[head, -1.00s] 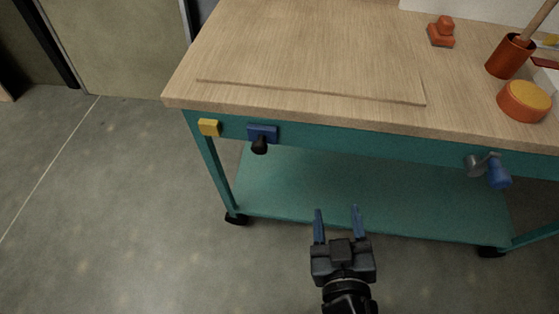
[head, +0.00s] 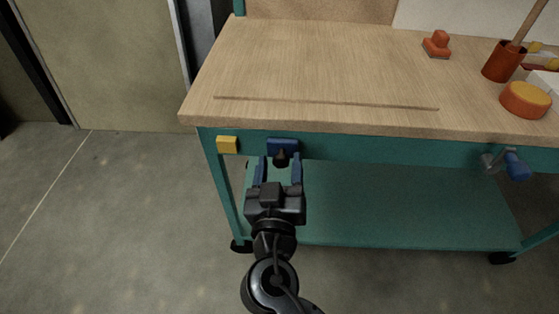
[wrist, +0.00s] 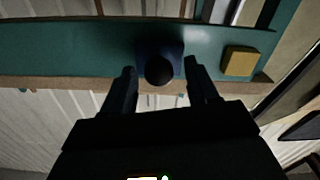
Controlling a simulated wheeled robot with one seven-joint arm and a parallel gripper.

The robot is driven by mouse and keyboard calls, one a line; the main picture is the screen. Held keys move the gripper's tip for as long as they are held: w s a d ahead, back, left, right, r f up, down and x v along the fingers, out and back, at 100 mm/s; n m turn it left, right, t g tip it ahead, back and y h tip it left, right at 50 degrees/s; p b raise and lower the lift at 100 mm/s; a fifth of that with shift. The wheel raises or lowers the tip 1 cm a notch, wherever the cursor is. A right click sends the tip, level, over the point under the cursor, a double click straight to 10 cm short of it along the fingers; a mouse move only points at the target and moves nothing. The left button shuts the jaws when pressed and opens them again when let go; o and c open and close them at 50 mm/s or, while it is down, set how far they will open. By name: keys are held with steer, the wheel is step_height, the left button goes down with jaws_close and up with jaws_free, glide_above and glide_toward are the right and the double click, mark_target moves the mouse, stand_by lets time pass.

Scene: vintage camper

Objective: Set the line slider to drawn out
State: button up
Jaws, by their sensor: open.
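A blue block with a dark round knob (head: 280,157) sits on the teal front rail of the workbench. I take it for the line slider, though no label shows. My gripper (head: 279,163) is open in front of it, with one blue finger on each side of the knob in the picture. In the wrist view the knob (wrist: 159,70) shows between the two fingertips, with the blue plate (wrist: 172,49) behind it. Contact between fingers and knob cannot be made out.
A yellow block (head: 227,145) is on the rail just left of the blue one. The wooden top (head: 330,75) holds an orange stamp (head: 437,44), a red cup (head: 502,61) and a round orange-yellow item (head: 525,99). A teal shelf (head: 400,205) lies below.

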steer(key=shift+w, duration=0.6)
steer(key=shift+d, duration=0.1)
jaws_close()
